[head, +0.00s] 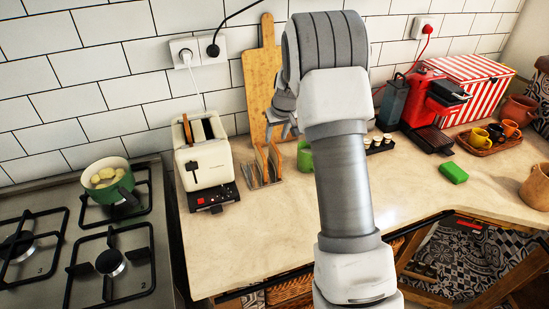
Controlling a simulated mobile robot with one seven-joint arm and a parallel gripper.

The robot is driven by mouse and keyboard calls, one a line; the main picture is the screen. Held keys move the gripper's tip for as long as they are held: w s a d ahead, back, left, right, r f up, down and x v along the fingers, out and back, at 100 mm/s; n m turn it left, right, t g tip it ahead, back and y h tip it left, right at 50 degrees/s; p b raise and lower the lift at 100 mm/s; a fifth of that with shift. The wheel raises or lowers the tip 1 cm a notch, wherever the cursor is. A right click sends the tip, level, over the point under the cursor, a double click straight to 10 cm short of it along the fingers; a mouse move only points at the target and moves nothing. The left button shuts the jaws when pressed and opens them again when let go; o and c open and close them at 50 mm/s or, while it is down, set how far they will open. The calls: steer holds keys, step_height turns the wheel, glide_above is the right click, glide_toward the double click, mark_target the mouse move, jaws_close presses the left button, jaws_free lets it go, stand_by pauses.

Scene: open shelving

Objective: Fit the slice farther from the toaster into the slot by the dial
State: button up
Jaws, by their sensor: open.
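The cream toaster (208,168) stands on the counter beside the stove, with a dark control panel on its front foot. A brown slice edge (187,130) sticks up from its left slot; the right slot (208,128) looks dark and empty. The dial is too small to make out surely. A wire rack (252,180) right of the toaster holds two upright slices: a nearer one (261,162) and a farther one (275,158). My gripper (282,130) is open above and behind the farther slice, partly hidden by my arm. I see nothing held in it.
A green mug (305,156) stands just right of the rack, partly behind my arm. A wooden board (261,80) leans on the wall behind. A green pot (108,185) is on the stove. A red coffee machine (428,105) stands right.

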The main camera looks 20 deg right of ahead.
mark_target(276, 147)
steer(key=x, duration=0.3)
steer(key=shift+w+f, duration=0.1)
steer(key=shift+f, duration=0.05)
steer(key=shift+s+d+p+x, duration=0.15)
steer(key=shift+p+x, duration=0.1)
steer(key=shift+x, duration=1.05)
steer(key=shift+s+d+p+x, duration=0.1)
steer(key=shift+p+x, duration=0.15)
steer(key=shift+x, duration=1)
steer(key=shift+f, duration=0.1)
steer(key=shift+f+b, duration=0.25)
steer(key=shift+b, duration=0.2)
jaws_close()
